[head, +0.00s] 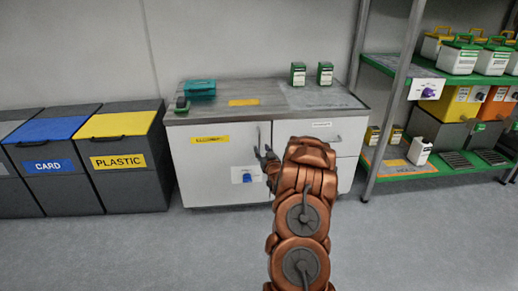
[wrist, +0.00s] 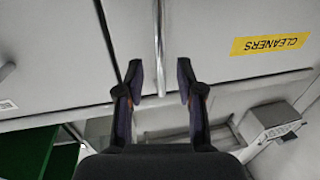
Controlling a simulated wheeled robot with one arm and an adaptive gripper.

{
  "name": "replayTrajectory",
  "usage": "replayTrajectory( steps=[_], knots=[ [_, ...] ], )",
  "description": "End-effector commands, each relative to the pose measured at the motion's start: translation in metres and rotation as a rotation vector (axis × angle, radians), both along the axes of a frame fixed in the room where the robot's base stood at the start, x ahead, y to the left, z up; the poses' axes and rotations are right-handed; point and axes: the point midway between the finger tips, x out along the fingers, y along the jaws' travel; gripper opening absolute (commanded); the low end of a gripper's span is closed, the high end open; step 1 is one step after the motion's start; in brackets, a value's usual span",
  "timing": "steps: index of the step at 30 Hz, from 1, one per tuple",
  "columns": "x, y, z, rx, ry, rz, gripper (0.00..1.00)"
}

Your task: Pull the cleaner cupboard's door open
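The cleaner cupboard's door (head: 212,165) is the white left front of the cabinet, with a yellow label (head: 209,140) that reads CLEANERS in the wrist view (wrist: 270,44). The door looks closed. Its handle is a thin upright metal bar (wrist: 159,45), which also shows at the door's right side in the head view (head: 259,134). My gripper (head: 265,157) is in front of the handle. In the wrist view my gripper (wrist: 160,80) is open, with the bar's end in line between its fingertips and a gap on both sides. I cannot tell the depth to the bar.
The worktop (head: 240,110) holds a teal box (head: 200,88) and two small green-and-white containers (head: 298,74). A drawer (head: 320,135) is right of the door. Bins (head: 120,165) stand left, a green shelf rack (head: 440,80) right. The floor (head: 170,250) in front is clear.

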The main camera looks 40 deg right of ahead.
Motion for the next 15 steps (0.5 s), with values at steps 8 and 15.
replayTrajectory(
  steps=[8, 15],
  knots=[
    [0.028, -0.013, -0.001, -0.002, -0.001, 0.001, 0.37],
    [0.038, -0.018, -0.001, 0.004, 0.003, 0.001, 0.37]
  ],
)
